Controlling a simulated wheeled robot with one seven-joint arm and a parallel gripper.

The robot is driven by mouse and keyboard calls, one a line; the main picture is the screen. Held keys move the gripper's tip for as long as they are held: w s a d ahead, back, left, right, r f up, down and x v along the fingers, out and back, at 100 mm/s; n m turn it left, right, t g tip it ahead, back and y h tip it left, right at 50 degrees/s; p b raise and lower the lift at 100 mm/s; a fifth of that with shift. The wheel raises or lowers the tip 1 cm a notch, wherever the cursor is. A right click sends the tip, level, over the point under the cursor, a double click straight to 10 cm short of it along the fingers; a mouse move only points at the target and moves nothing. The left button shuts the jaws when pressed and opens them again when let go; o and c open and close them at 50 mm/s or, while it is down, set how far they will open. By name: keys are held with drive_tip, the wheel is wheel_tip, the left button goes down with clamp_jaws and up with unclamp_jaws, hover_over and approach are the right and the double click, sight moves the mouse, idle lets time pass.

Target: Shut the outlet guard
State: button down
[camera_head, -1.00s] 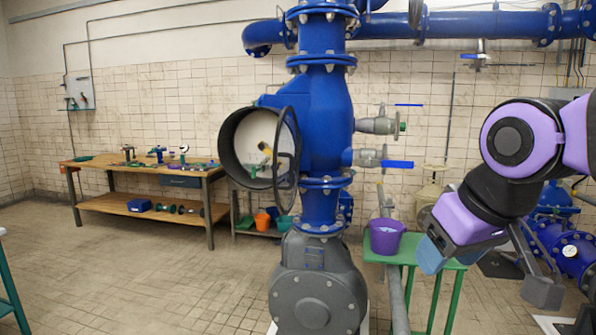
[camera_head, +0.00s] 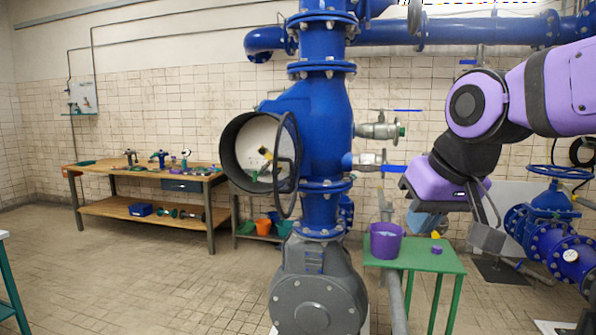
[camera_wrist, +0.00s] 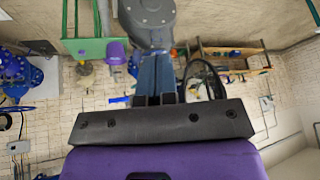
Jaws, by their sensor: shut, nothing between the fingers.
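The outlet guard (camera_head: 287,165) is a dark ring-shaped frame standing swung out at the right side of the round black outlet housing (camera_head: 231,160). The housing's pale interior shows, so the guard stands open. In the wrist view, which is upside down, the guard (camera_wrist: 216,77) shows as a dark ring right of the fingers. My gripper (camera_head: 425,224) is to the right of the blue pipe, above the green table, apart from the guard. In the wrist view its fingers (camera_wrist: 156,78) are together and hold nothing.
The tall blue pipe (camera_head: 320,120) has valves with blue levers (camera_head: 393,168) reaching right. A purple bucket (camera_head: 385,241) and a small purple object (camera_head: 436,249) sit on the green table (camera_head: 450,264). A wooden workbench (camera_head: 150,172) stands at the back left.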

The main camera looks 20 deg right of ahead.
drive_tip(key=w+a+r+m+t+y, duration=0.1)
drive_tip(key=w+r+m, duration=0.25)
drive_tip(key=w, duration=1.05)
drive_tip(key=w+a+r+m+t, duration=0.15)
drive_tip(key=w+r, duration=0.25)
drive_tip(key=w, duration=1)
drive_tip(key=w+a+f, duration=0.4)
drive_tip(key=w+f, duration=0.4)
drive_tip(key=shift+w+a+g, duration=0.35)
drive_tip(key=shift+a+g, duration=0.05)
drive_tip(key=shift+g, duration=0.05)
